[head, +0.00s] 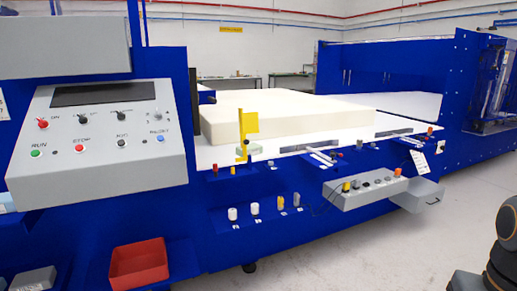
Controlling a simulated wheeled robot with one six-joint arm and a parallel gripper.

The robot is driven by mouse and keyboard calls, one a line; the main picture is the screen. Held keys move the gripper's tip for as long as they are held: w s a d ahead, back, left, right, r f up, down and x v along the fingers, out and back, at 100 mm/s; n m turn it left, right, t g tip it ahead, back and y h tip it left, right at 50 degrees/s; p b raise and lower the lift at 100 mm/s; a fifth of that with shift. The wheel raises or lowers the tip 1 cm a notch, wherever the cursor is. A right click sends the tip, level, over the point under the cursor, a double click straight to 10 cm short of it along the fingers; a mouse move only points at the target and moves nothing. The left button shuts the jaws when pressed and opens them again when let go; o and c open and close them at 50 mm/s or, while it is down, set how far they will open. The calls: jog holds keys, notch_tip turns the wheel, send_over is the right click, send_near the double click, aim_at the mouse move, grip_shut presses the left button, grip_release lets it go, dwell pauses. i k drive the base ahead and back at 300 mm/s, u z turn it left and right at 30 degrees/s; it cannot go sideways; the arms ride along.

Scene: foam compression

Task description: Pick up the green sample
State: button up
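A small pale green block (253,149), which looks like the green sample, lies on the white bed edge of the blue machine. It sits at the foot of a yellow upright flag (249,124), which covers part of its left side. A large cream foam slab (300,115) lies just behind it. My gripper is not in view; only a dark part of my arm shows at the lower right edge.
A grey control panel (110,175) juts out at left, with a red bin (139,263) below. Small objects stand on a blue ledge (215,222) under the bed. A grey button box (365,193) and open drawer (425,194) project at right.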

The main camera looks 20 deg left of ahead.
aim_at(254, 149)
jog(key=i, duration=1.8)
jog(key=u, duration=1.1)
jog(key=i, duration=1.8)
jog(key=u, duration=0.05)
